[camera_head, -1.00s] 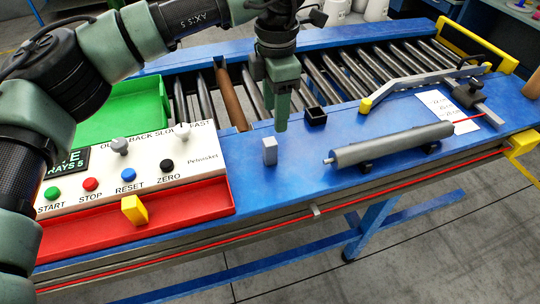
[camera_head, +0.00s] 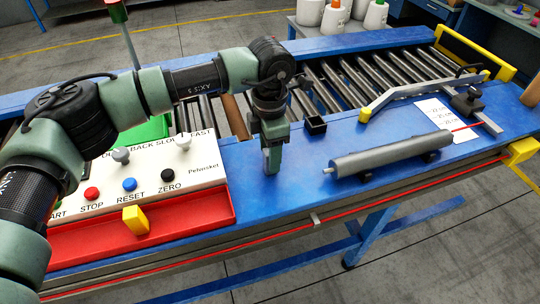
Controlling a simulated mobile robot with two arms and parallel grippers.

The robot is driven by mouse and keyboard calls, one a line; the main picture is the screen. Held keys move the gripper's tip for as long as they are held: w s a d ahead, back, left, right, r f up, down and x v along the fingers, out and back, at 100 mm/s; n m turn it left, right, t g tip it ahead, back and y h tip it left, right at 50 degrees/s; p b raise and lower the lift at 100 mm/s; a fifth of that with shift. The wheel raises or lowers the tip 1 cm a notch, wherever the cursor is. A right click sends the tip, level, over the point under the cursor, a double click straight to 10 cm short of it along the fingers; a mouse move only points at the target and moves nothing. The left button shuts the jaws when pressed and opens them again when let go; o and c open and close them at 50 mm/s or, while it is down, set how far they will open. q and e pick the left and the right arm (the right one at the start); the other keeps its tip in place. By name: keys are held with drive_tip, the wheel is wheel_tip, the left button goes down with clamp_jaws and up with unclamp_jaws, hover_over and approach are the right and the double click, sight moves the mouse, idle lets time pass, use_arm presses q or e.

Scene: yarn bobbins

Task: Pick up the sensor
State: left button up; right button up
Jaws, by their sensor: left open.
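My left gripper (camera_head: 271,170) points straight down at the blue bench top, just right of the control panel, and is open. The small grey upright block, which looks like the sensor, is hidden now; the gripper covers the spot where it stood. I cannot tell if the fingers are around it or in front of it. My right gripper is not in view.
The control panel (camera_head: 205,172) and red tray (camera_head: 190,222) with a yellow block (camera_head: 135,220) lie left. A small black open box (camera_head: 315,126) stands behind right of the gripper. A grey roller (camera_head: 390,150) lies to the right. Conveyor rollers run behind.

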use_arm(q)
clamp_jaws()
drive_tip(key=shift+d+r, duration=0.1)
drive_tip(key=shift+r, duration=0.05)
